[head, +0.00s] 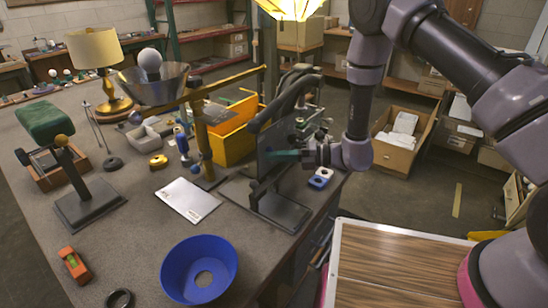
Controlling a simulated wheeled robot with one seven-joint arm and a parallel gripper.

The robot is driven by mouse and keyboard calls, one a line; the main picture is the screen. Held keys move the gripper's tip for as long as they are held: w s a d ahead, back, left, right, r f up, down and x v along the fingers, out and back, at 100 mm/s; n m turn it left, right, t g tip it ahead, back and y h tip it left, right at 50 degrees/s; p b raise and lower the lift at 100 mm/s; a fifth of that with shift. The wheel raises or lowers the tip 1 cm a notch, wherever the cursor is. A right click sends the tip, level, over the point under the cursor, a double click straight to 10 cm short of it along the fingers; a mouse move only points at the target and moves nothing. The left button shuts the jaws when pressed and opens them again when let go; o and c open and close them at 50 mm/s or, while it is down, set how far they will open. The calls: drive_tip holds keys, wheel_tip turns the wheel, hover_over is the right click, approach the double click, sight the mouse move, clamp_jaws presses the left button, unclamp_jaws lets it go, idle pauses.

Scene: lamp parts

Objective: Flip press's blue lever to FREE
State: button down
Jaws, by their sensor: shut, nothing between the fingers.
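A dark press (279,209) stands at the right edge of the workbench, with a flat base, an upright plate and curved black arms on top. A teal-blue lever (285,155) sticks out sideways at its upright, level in the picture. My gripper (305,155) is at the lever's right end, shut, with nothing seen between the fingers. The fingers are small and partly hidden against the press. I cannot tell whether they touch the lever. No FREE marking can be read.
A brass post with a long arm (205,137) and a yellow bin (233,132) stand left of the press. A blue-and-white block (320,178) lies below my gripper. A blue funnel-shaped shade (199,268) and white card (188,200) lie in front.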

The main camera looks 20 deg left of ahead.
drive_tip(key=shift+w+d+r+m+y, duration=0.15)
drive_tip(key=shift+w+r+m+y, duration=0.2)
drive_tip(key=shift+m, duration=0.35)
drive_tip(key=shift+w+d+r+m+y, duration=0.1)
drive_tip(key=shift+w+d+m+y, duration=0.05)
drive_tip(key=shift+w+m+y, duration=0.4)
drive_tip(key=m, duration=0.1)
drive_tip(key=w+m+y, duration=0.1)
drive_tip(key=m, duration=0.1)
drive_tip(key=shift+w+d+r+m, duration=0.25)
drive_tip(key=shift+w+d, duration=0.1)
drive_tip(key=w+m+y, duration=0.1)
drive_tip(key=m, duration=0.1)
drive_tip(key=w+m+t+y, duration=0.1)
drive_tip(key=m, duration=0.1)
drive_tip(key=shift+d, duration=0.35)
drive_tip(key=shift+w+d+f, duration=0.1)
drive_tip(key=shift+w, duration=0.15)
drive_tip(key=shift+w, duration=0.1)
